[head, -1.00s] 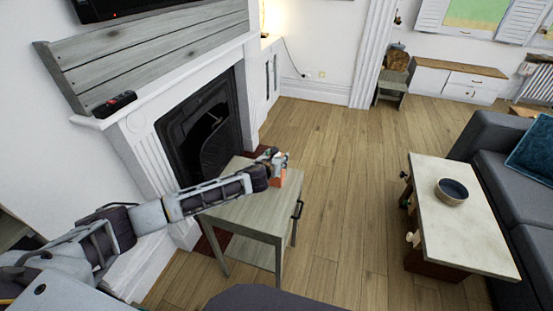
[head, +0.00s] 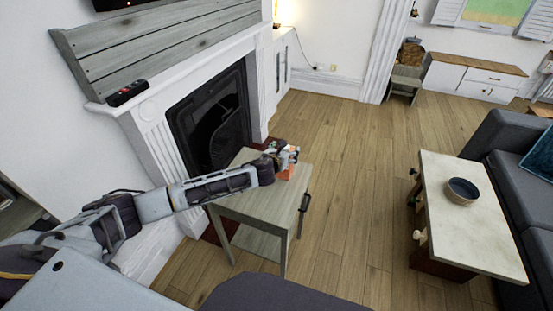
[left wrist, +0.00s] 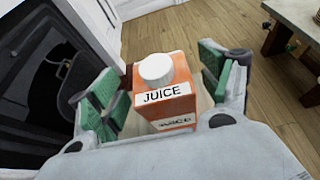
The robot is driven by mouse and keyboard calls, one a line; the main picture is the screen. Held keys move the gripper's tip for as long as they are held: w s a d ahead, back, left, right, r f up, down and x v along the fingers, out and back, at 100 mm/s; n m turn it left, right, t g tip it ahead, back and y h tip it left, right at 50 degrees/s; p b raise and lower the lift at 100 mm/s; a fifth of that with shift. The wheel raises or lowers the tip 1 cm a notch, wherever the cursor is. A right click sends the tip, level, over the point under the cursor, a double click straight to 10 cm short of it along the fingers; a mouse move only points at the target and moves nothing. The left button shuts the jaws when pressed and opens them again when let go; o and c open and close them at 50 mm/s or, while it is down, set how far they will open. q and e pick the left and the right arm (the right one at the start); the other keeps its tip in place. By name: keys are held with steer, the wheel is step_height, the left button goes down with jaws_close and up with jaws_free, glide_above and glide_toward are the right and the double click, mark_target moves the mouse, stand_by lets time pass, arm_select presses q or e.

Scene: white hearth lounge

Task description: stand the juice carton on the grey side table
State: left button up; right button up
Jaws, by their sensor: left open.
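The orange juice carton (left wrist: 163,90) with its white cap stands upright between the green-padded fingers of my left gripper (left wrist: 160,88) in the left wrist view. The fingers are open, with a gap on each side of the carton. In the head view my left gripper (head: 288,156) is over the far right part of the grey side table (head: 248,205). A little orange of the carton (head: 285,174) shows below the fingers, at the tabletop. Its base is hidden, so its contact with the top is not clearly seen. My right gripper is not in view.
A pale coffee table (head: 470,225) with a bowl (head: 462,190) stands at the right, before a dark sofa (head: 515,180). Wooden floor between them is clear.

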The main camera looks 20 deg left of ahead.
arm_select(q)
steer(key=v, duration=1)
steer(key=shift+s+p, duration=0.2)
steer(key=shift+p, duration=0.15)
steer(key=shift+r, duration=0.15)
